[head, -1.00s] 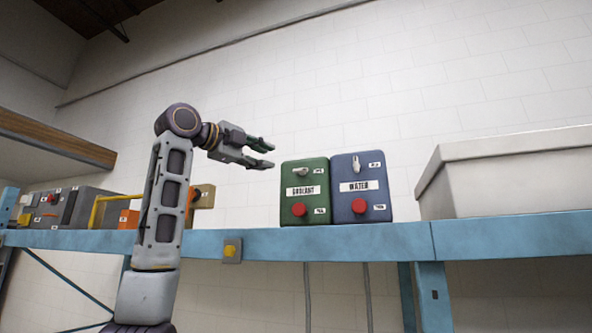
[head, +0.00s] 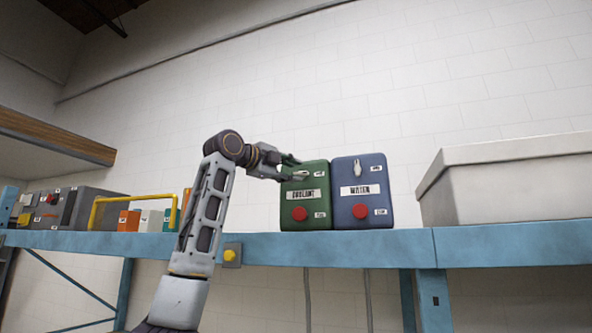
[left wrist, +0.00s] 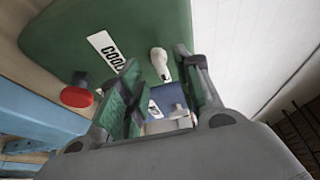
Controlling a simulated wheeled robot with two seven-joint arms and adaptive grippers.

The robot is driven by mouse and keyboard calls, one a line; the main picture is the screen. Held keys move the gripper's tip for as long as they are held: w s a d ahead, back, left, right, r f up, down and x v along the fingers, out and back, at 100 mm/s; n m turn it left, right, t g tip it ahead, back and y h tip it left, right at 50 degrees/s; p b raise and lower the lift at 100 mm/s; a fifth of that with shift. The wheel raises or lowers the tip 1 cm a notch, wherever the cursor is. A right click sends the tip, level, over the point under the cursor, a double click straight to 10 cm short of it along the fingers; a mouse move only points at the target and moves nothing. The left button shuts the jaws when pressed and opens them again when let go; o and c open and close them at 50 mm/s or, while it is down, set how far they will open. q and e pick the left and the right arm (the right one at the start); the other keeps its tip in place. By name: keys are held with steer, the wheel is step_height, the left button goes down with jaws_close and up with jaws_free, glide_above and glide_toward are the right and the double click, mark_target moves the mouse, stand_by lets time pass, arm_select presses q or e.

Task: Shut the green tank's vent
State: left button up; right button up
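The green tank (head: 318,212), labelled COOLANT, stands on the blue shelf beam. Its pale vent lever (head: 302,173) is on the upper front and lies more sideways than upright; my gripper partly covers it in the head view. The lever (left wrist: 160,64) shows clearly in the left wrist view. A red knob (head: 299,214) sits low on the same face. My left gripper (head: 291,170) is at the tank's upper left front. Its fingers (left wrist: 158,75) are open, with the lever in the gap ahead; contact cannot be told. My right gripper is out of view.
A blue tank (head: 345,212), labelled WATER, stands close on the right, its lever (head: 357,162) upright. A large pale bin (head: 500,185) is further right. A yellow frame (head: 95,212) and several small boxes are at left. The blue beam (head: 330,245) runs below.

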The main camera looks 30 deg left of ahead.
mark_target(302, 174)
arm_select(q)
steer(key=shift+w+d+p, duration=0.2)
steer(key=shift+w+p, duration=0.1)
steer(key=shift+w, duration=0.95)
steer(key=shift+c, duration=0.3)
jaws_close()
